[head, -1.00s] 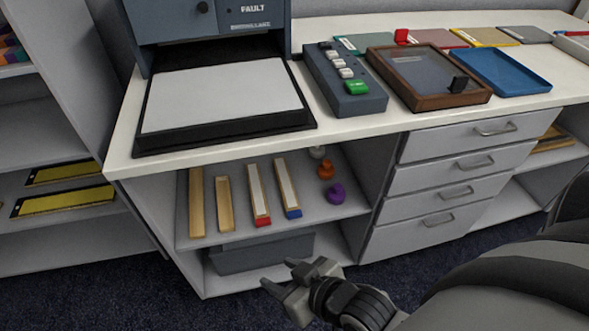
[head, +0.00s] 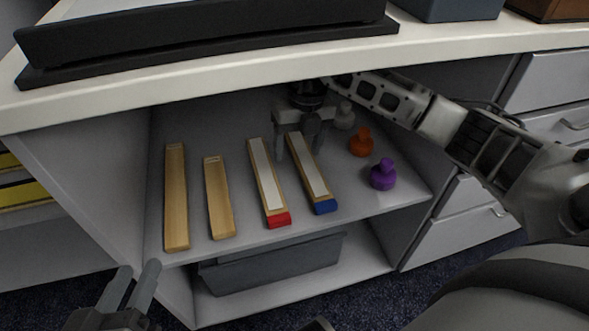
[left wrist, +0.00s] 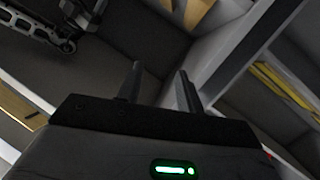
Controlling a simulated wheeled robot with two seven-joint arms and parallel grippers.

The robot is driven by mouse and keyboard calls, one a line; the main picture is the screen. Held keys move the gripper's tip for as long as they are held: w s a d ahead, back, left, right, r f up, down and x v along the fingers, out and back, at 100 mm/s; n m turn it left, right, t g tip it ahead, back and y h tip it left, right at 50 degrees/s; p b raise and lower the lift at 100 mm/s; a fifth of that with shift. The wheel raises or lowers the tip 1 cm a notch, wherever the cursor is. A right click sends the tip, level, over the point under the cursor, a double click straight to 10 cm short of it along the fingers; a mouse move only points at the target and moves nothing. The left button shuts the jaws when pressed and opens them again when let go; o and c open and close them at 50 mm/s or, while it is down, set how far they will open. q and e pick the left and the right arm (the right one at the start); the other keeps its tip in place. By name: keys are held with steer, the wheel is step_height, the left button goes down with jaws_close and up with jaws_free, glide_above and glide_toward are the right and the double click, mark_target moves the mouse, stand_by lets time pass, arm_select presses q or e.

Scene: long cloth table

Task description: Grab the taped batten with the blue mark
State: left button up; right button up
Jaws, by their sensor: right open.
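The batten with the blue end (head: 311,170) lies on the cabinet shelf, a pale tape strip along its top and its blue end toward the front. My right gripper (head: 298,150) is open over its back part, one finger on each side; I cannot tell if either touches it. A similar taped batten with a red end (head: 265,180) lies just left of it. Two plain wooden battens (head: 176,195) (head: 219,200) lie further left. My left gripper (head: 139,268) is open and empty in front of the cabinet at lower left; its fingers also show in the left wrist view (left wrist: 160,82).
Purple (head: 382,176), orange (head: 360,143) and grey (head: 344,116) knobbed pieces stand right of the battens. The white tabletop (head: 440,42) overhangs the shelf. A grey bin (head: 270,267) sits below it. Side panels close the shelf left and right.

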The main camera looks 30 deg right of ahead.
mark_target(308, 163)
steer(key=d, duration=0.1)
steer(key=d+h, duration=0.1)
steer(key=w+d+f+b, duration=0.1)
steer(key=shift+w+d+m+h, duration=0.1)
steer(key=shift+d+m+h, duration=0.2)
steer(key=shift+m, duration=0.1)
step_height(308, 163, down, 5)
steer(key=shift+a+f+b, duration=0.1)
steer(key=shift+b, duration=1.15)
steer(key=shift+f, duration=0.35)
arm_select(q)
steer(key=shift+w+d+r+n+t+h, duration=0.3)
steer(key=shift+d+r+n+t+h, duration=0.2)
steer(key=shift+t+h, duration=0.15)
arm_select(e)
steer(key=shift+r, duration=0.1)
steer(key=c, duration=1.1)
